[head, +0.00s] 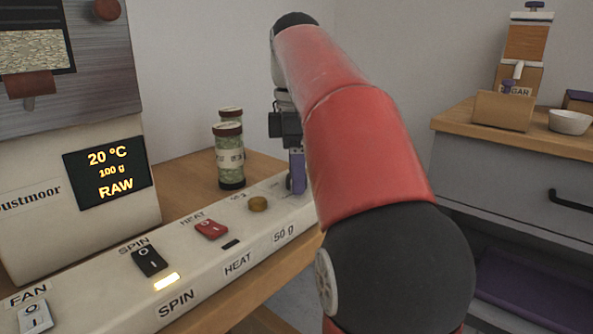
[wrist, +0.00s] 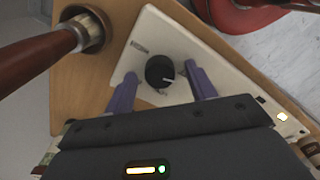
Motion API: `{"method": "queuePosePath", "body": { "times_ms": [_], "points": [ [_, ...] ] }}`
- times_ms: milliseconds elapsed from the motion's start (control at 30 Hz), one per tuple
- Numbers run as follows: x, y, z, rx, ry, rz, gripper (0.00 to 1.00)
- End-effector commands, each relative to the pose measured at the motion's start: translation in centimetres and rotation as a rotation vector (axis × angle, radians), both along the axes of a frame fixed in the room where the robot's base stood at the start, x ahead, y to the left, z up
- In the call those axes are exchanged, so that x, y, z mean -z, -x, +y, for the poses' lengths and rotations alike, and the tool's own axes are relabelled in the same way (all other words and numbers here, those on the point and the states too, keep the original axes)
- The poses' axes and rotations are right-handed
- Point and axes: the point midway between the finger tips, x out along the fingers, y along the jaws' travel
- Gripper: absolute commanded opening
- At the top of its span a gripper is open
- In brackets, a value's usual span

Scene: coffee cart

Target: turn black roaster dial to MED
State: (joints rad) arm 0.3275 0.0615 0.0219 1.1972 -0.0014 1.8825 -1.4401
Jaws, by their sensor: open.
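The black roaster dial (wrist: 160,72) is a round knob with a white pointer line, on the end of the white control panel in the wrist view. The line points right in that picture. The lettering around it is too small to read, so I cannot tell its setting. My gripper (wrist: 161,78) is open, with one purple finger on each side of the dial and visible gaps. I cannot tell how far the fingertips are above the panel. In the head view the dial is hidden behind my arm, and one purple finger (head: 298,171) shows at the panel's far end.
The panel carries a black SPIN switch (head: 150,261) beside a lit lamp, a red HEAT switch (head: 211,229) and a brass button (head: 258,204). Jars (head: 230,158) stand behind. A brown handle (wrist: 38,55) lies left in the wrist view.

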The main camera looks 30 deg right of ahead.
Motion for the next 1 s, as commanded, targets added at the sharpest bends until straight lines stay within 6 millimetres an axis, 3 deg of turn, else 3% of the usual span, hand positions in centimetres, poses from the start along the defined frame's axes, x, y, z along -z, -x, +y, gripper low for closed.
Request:
{"method": "queuePosePath", "body": {
  "times_ms": [67,400,733,1000],
  "points": [
    [-0.03,0.01,0.0,0.0,0.0,0.0,0.56],
    [-0.03,0.02,0.0,0.0,0.0,0.0,0.11],
    [-0.21,0.06,0.01,0.046,-0.001,0.003,0.11],
    [-0.47,0.06,0.05,0.216,0.0,0.003,0.11]
  ]
}}
